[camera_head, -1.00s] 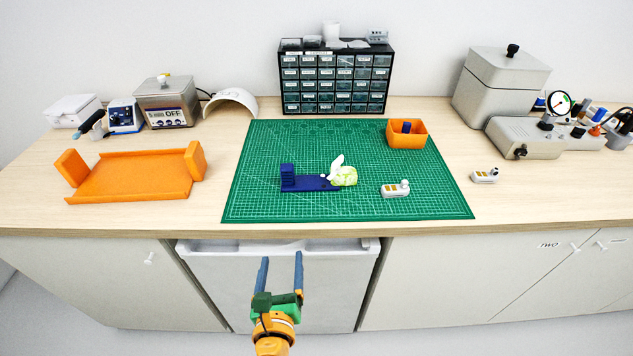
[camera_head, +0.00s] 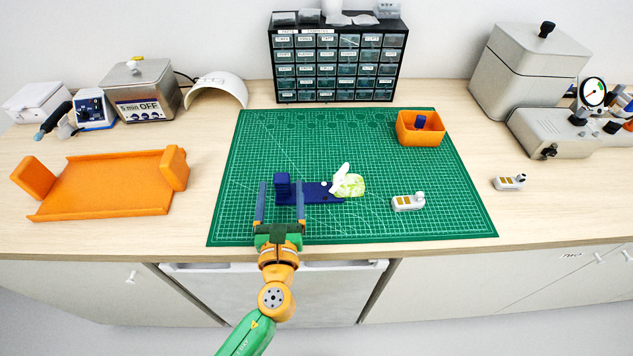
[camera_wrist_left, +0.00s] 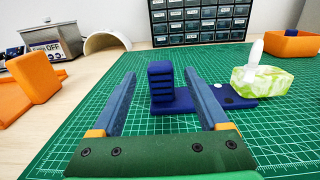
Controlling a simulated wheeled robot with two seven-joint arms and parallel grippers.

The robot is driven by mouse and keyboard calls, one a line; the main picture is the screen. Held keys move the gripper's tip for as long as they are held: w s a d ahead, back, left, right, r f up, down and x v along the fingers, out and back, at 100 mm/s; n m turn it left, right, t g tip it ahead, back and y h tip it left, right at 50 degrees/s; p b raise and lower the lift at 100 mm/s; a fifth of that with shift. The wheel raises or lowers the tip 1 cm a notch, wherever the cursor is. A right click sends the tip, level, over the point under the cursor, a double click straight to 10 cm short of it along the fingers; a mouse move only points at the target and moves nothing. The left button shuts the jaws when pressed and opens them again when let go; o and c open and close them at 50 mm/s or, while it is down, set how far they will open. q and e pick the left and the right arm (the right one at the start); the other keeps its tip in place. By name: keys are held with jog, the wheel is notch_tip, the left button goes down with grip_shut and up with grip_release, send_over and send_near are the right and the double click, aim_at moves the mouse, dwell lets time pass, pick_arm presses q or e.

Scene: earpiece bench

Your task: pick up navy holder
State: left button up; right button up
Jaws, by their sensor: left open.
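The navy holder (camera_head: 317,192) lies on the green cutting mat (camera_head: 400,160), with an upright ribbed block at its left end and a flat base running right. My left gripper (camera_head: 280,190) is open, its two blue-grey fingers low over the mat, one on each side of the upright block. In the left wrist view, the holder's block (camera_wrist_left: 162,83) stands between the open fingertips (camera_wrist_left: 160,80), and the right finger hides part of the base. I cannot tell whether a finger touches it. A pale green and white piece (camera_head: 348,182) sits at the base's right end. My right gripper is not in view.
A small white device (camera_head: 408,202) lies on the mat to the right. An orange bin (camera_head: 420,138) with a blue item is at the mat's back right. An orange tray (camera_head: 105,190) lies left of the mat. A drawer cabinet (camera_head: 335,62) stands behind. The mat's front is clear.

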aim_at(282, 188)
pick_arm(q)
jog(key=w, duration=0.2)
jog(key=shift+w, duration=0.3)
jog(key=shift+w+f, duration=0.2)
jog(key=shift+w, duration=0.1)
jog(key=shift+s+r, duration=0.15)
jog(key=shift+s, duration=0.1)
jog(key=c, duration=0.9)
jog(key=shift+w, duration=0.1)
grip_shut()
jog(key=r+p, duration=0.2)
jog(key=r, duration=0.1)
jog(key=r+p, duration=0.1)
jog(key=shift+s+d+r, duration=0.1)
jog(key=shift+s+r, duration=0.2)
jog(key=shift+s, duration=0.05)
jog(key=s+r, duration=0.4)
jog(key=s, duration=0.2)
jog(key=s+d+r+p, duration=0.1)
jog(key=s+r, duration=0.3)
jog(key=s, duration=0.3)
jog(key=shift+d+r, duration=0.15)
jog(key=shift+d, duration=0.15)
